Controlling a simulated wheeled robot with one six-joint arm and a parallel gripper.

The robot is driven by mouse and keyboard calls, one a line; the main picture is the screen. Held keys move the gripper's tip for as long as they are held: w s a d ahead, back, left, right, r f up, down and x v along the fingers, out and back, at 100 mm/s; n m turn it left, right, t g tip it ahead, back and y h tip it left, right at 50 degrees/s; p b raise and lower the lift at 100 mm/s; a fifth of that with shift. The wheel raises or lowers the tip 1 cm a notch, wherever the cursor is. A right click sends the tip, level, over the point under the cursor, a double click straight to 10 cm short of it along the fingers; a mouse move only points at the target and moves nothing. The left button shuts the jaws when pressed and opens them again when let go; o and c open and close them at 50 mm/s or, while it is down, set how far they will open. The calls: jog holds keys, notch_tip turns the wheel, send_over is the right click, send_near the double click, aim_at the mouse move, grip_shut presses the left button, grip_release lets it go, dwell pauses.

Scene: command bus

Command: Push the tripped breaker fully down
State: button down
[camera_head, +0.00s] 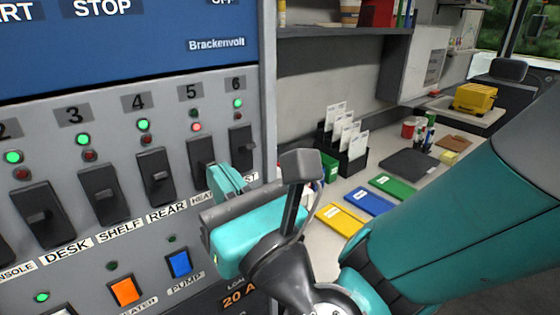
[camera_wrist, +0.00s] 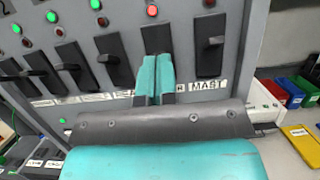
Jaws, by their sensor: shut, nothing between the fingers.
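The panel (camera_head: 100,140) carries a row of black breakers, numbered 2 to 6 in the head view. Breaker 5 (camera_head: 200,152) has its red light lit and its green light dark; the other numbered ones show green. In the wrist view breaker 5 (camera_wrist: 156,38) stands under a lit red light. My gripper (camera_head: 227,176) is shut and empty, its teal fingertips (camera_wrist: 156,62) at the lower part of breaker 5. They cover that part and much of its label. I cannot tell whether they touch the lever.
Breaker 6 (camera_head: 241,148), labelled MAST, is close on the right, and breaker 4 (camera_head: 156,177) on the left. An orange button (camera_head: 125,291) and a blue button (camera_head: 179,263) sit below. A desk with colored folders (camera_head: 368,201) lies to the right.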

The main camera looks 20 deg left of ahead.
jog(key=shift+r+h+p, duration=0.2)
jog(key=shift+h+p, duration=0.2)
jog(key=shift+p, duration=1)
dwell(4.7)
